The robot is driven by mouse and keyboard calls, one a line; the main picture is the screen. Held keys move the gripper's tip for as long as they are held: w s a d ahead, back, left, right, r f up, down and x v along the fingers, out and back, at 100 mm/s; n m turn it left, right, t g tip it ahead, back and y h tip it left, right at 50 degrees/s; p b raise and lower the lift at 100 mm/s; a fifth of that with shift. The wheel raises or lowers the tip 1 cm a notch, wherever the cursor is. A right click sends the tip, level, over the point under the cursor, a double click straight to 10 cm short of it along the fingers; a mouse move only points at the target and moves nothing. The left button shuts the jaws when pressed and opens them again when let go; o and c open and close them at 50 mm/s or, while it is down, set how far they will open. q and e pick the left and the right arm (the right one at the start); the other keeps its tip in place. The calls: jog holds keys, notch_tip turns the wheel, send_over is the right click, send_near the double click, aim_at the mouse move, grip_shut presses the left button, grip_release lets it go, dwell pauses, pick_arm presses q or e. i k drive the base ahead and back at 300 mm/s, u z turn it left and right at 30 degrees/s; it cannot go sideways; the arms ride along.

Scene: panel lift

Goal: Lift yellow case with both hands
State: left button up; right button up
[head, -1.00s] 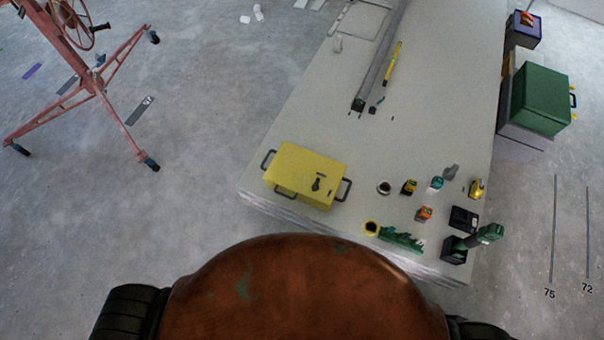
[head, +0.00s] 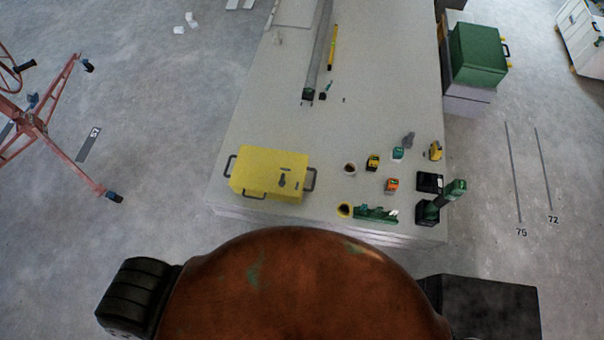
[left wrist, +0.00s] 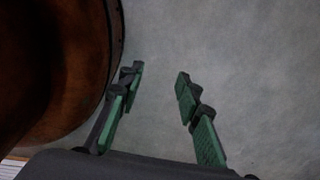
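The yellow case (head: 262,172) lies on the near left part of the pale table (head: 390,60) in the head view. It has a dark handle at each short side, one on the left (head: 230,166) and one on the right (head: 311,180). Nothing holds it. My left gripper (left wrist: 158,75) shows in the left wrist view with its green-padded fingers spread apart. It is empty, over bare grey floor and beside my rounded brown body. Neither gripper shows in the head view, and my right gripper is in no view.
Right of the case are small tape rolls and boxes, a green item (head: 375,214) and a drill (head: 450,200). A long metal profile (head: 318,50) lies farther back. A red wheeled stand (head: 35,122) is on the left floor, and a green box (head: 478,54) stands beyond the table.

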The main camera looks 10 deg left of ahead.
aim_at(488, 311)
jog(key=z, duration=1.75)
